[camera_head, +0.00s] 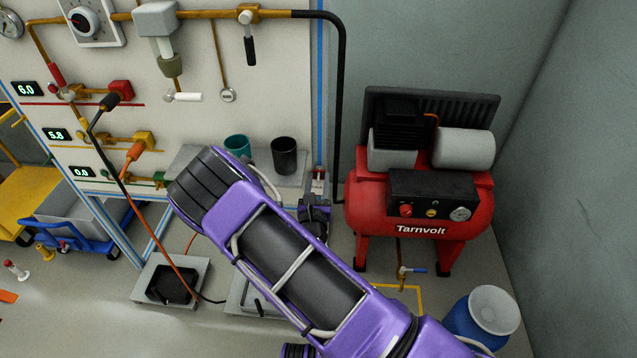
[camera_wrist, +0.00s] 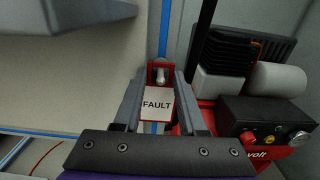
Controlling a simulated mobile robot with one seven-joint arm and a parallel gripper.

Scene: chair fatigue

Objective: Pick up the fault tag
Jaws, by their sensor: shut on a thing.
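The fault tag (camera_wrist: 157,104) is a white card reading "FAULT" with a red frame. In the wrist view it sits between the two grey fingers of my gripper (camera_wrist: 158,92), which is shut on it. A pale peg-like piece (camera_wrist: 159,74) shows at the tag's red top; I cannot tell whether the tag still hangs on it. In the head view my gripper (camera_head: 317,190) is at the panel's right edge, by the blue post (camera_head: 319,120), and the tag shows only as a small red and white patch (camera_head: 319,176). My purple arm hides the area below.
A red Tarnvolt compressor (camera_head: 420,215) stands close on the right. A grey shelf (camera_head: 190,160) with a teal cup (camera_head: 237,147) and a dark cup (camera_head: 284,155) is just left. A black hose (camera_head: 340,90) runs down between panel and compressor. A blue drum (camera_head: 485,315) stands at lower right.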

